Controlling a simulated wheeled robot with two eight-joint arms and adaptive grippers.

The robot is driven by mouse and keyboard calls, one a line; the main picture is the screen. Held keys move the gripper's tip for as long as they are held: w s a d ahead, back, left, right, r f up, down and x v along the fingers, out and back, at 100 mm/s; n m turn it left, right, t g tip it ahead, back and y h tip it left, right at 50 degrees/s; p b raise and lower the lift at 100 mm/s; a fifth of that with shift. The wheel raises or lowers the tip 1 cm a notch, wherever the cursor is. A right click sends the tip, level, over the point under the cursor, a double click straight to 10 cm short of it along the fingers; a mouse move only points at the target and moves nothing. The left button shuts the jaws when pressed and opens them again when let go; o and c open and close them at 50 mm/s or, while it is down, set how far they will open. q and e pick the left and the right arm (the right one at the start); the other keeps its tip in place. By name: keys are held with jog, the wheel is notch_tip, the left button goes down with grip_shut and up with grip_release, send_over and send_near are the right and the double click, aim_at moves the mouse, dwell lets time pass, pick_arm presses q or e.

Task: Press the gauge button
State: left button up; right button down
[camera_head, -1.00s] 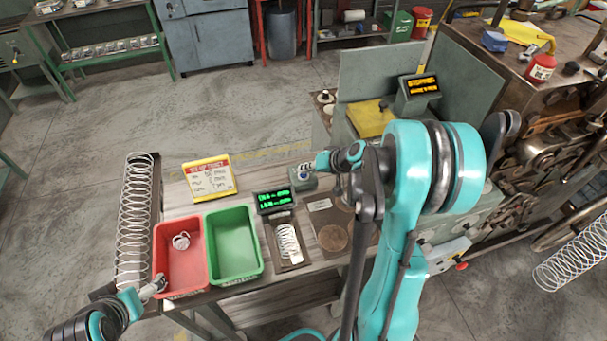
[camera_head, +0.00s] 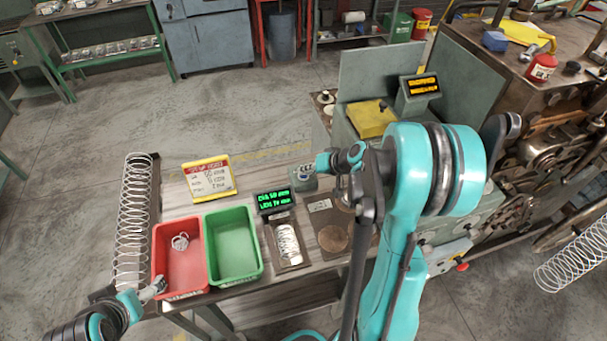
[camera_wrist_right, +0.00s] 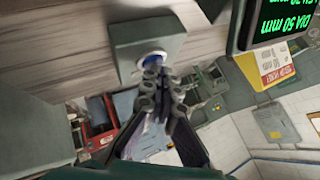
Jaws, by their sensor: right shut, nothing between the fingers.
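The gauge button box (camera_head: 304,184) is a small grey block on the bench behind the gauge. In the right wrist view its blue button (camera_wrist_right: 153,58) shows in a round recess. My right gripper (camera_head: 308,171) is shut and empty, its fingertips (camera_wrist_right: 158,75) at the button; they partly cover it and appear to touch it. The gauge display (camera_head: 273,201) shows green text, which reads DIA 50 mm in the wrist view (camera_wrist_right: 285,25).
A red bin (camera_head: 157,250) holding a small coil and an empty green bin (camera_head: 233,243) stand left of the gauge. A yellow-framed sign (camera_head: 208,180) stands behind them. A long spring (camera_head: 133,220) lies at the left. The coiling machine (camera_head: 540,130) fills the right.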

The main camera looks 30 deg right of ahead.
aim_at(306, 176)
jog(key=shift+r+p, duration=0.4)
jog(key=shift+r, duration=0.3)
jog(key=shift+r+p, duration=1.9)
jog(key=shift+r, duration=0.7)
jog(key=shift+f, duration=0.1)
